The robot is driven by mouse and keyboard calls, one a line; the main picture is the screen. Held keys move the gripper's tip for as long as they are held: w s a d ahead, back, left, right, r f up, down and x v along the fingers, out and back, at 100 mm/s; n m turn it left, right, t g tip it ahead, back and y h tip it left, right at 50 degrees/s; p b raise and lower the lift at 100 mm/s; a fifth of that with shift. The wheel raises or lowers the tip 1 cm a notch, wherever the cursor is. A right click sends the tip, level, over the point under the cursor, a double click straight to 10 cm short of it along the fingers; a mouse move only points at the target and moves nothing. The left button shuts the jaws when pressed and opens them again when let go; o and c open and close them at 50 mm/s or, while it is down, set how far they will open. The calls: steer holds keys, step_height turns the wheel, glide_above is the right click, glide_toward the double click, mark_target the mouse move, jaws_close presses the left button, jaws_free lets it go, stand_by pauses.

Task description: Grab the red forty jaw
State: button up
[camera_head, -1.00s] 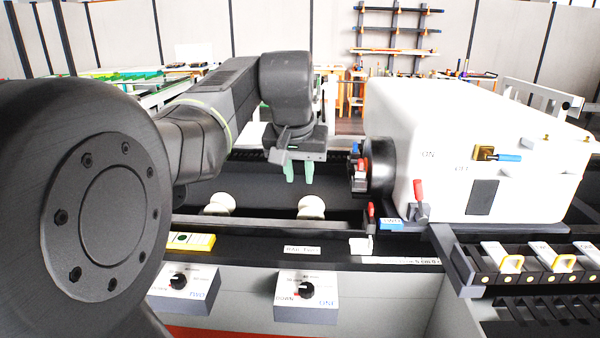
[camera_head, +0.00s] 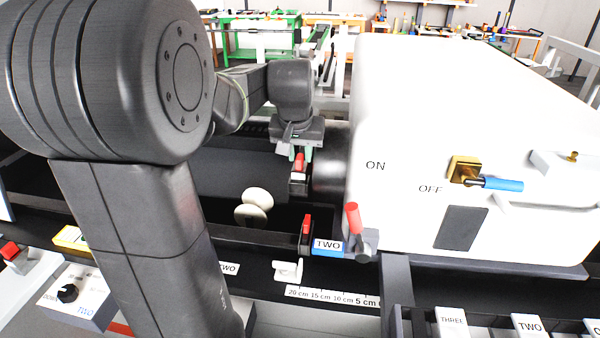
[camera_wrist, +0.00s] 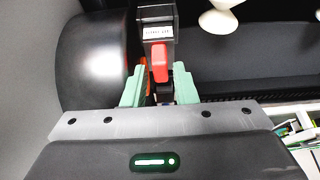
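The red forty jaw (camera_wrist: 160,62) is a black block with a red top and a small white label that is hard to read in full. In the head view the jaw (camera_head: 299,163) shows just below my gripper (camera_head: 298,150). In the wrist view my gripper (camera_wrist: 159,85) has its green fingers apart, one on each side of the jaw's red part. Narrow gaps seem to show between fingers and jaw, so it looks open. The finger ends are partly hidden in the head view.
The white machine housing (camera_head: 450,120) stands close on the right, with a blue-handled switch (camera_head: 497,184) and a red lever (camera_head: 352,220). Another black block with a red top (camera_head: 306,232) stands nearer. White round knobs (camera_head: 254,205) sit in the dark trough.

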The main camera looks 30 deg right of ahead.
steer(key=shift+w+f, duration=0.1)
steer(key=shift+f, duration=0.45)
jaws_close()
steer(key=shift+r, duration=0.1)
